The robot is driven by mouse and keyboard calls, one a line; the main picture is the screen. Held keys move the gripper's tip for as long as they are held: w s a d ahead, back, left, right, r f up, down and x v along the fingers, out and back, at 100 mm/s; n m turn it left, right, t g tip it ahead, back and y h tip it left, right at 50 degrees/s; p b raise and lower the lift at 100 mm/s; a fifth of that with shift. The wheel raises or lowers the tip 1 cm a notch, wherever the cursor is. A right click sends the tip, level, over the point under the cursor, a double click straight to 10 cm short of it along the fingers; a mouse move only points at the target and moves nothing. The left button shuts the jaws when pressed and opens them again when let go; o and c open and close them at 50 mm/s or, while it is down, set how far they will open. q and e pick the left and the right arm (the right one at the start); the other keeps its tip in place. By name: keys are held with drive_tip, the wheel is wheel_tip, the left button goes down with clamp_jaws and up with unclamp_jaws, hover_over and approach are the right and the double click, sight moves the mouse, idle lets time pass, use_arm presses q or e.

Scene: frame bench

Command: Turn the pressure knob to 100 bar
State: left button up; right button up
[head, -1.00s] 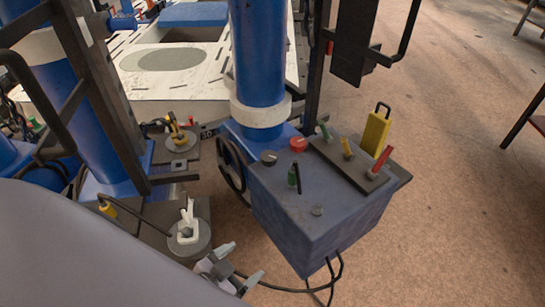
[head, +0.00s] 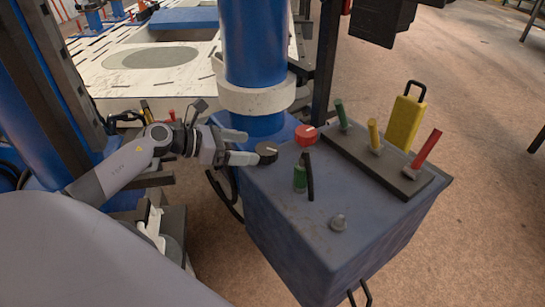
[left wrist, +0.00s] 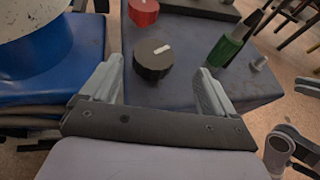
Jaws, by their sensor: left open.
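The blue control box (head: 300,225) has two round knobs on its top. One is a black knob (head: 266,152) with a white pointer line, near the left edge; the other is a red knob (head: 305,135) behind it, to the right. My left gripper (head: 247,147) is open at the left edge of the box, its fingers pointing toward the black knob. In the left wrist view, the black knob (left wrist: 153,59) lies just ahead of and between the two spread fingers. The red knob (left wrist: 144,12) is farther off. I cannot read any pressure scale.
Green, yellow and red levers (head: 427,149) stand on a dark strip to the right. A blue column (head: 255,50) rises behind the black knob.

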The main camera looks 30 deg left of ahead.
sight(265, 149)
use_arm(q)
drive_tip(key=shift+w+a+f, duration=0.15)
drive_tip(key=shift+w+a, duration=0.1)
drive_tip(key=shift+a, duration=0.05)
drive_tip(key=shift+w+d+m, duration=0.1)
drive_tip(key=shift+w+m, duration=0.1)
drive_tip(key=shift+m, duration=0.1)
drive_tip(key=shift+b+x, duration=0.45)
drive_tip(key=shift+x, duration=2.8)
drive_tip(key=shift+s, duration=0.1)
drive_tip(key=c, duration=1)
